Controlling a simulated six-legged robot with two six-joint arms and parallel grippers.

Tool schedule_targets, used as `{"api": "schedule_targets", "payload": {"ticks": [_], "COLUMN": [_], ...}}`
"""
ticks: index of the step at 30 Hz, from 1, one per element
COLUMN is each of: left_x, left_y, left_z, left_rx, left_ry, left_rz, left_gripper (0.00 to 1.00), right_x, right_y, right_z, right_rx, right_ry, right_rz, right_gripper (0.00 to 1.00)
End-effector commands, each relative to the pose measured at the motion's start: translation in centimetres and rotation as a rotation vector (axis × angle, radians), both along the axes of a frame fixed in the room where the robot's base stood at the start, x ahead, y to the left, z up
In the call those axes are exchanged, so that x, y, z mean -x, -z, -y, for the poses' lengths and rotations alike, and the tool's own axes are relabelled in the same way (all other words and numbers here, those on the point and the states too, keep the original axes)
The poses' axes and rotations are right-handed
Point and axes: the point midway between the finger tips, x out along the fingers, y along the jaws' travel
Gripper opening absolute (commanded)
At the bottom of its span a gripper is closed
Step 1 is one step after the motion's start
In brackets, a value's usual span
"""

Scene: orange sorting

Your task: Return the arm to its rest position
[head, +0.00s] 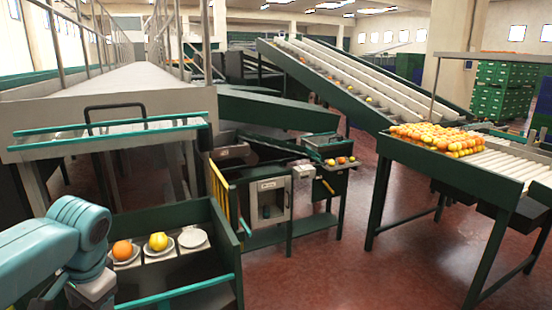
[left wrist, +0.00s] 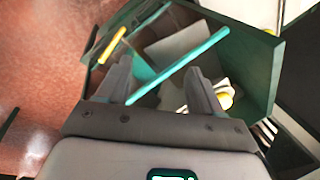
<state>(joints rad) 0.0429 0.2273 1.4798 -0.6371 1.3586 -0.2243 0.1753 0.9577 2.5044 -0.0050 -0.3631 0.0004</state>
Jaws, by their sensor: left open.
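My left arm comes in from the left in the head view, at the near left beside a dark green bin (head: 228,235). Its fingertips cannot be made out there. In the left wrist view my left gripper (left wrist: 160,78) is open, its two grey fingers apart with nothing held between them. Beyond the fingers are the green bin (left wrist: 258,75) and a teal bar (left wrist: 180,64) that crosses the view. In the head view an orange (head: 122,250) and a yellow fruit (head: 158,242) sit on pale dishes in the bin. My right gripper is not in view.
A small bench with a grey box (head: 270,200) stands beyond the bin. A roller table (head: 440,170) with many oranges (head: 435,138) stands at right. The red floor (head: 330,265) between is clear.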

Motion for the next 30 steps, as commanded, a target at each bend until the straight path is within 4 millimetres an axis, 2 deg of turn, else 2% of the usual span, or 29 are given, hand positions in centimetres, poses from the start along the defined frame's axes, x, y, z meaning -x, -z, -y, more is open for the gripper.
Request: {"api": "schedule_targets", "payload": {"ticks": [11, 17, 19, 22, 24, 27, 30], "left_x": [-2.7, -2.6, -1.9, 0.4, 2.9, 7.5, 12.2], "left_y": [10.0, 17.8, 21.5, 28.1, 32.7, 38.1, 41.8], "left_z": [4.9, 9.2, 11.4, 15.4, 18.3, 21.8, 24.0], "left_rx": [0.135, 0.256, 0.319, 0.432, 0.512, 0.600, 0.642], "left_ry": [0.069, 0.083, 0.075, 0.030, -0.033, -0.157, -0.287], "left_rz": [-0.006, -0.011, -0.018, -0.034, -0.044, -0.057, -0.065], "left_gripper": [0.66, 0.66, 0.66, 0.66, 0.66, 0.66, 0.66], "right_x": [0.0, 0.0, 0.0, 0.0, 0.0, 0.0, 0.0], "right_y": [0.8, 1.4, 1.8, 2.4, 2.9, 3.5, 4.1], "right_z": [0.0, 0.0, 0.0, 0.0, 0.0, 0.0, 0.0], "right_rx": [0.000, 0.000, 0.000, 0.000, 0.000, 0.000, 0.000], "right_ry": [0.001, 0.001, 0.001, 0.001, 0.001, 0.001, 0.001], "right_rz": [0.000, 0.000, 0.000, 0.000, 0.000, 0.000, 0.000], "right_gripper": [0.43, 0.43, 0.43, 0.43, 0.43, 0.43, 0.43]}}
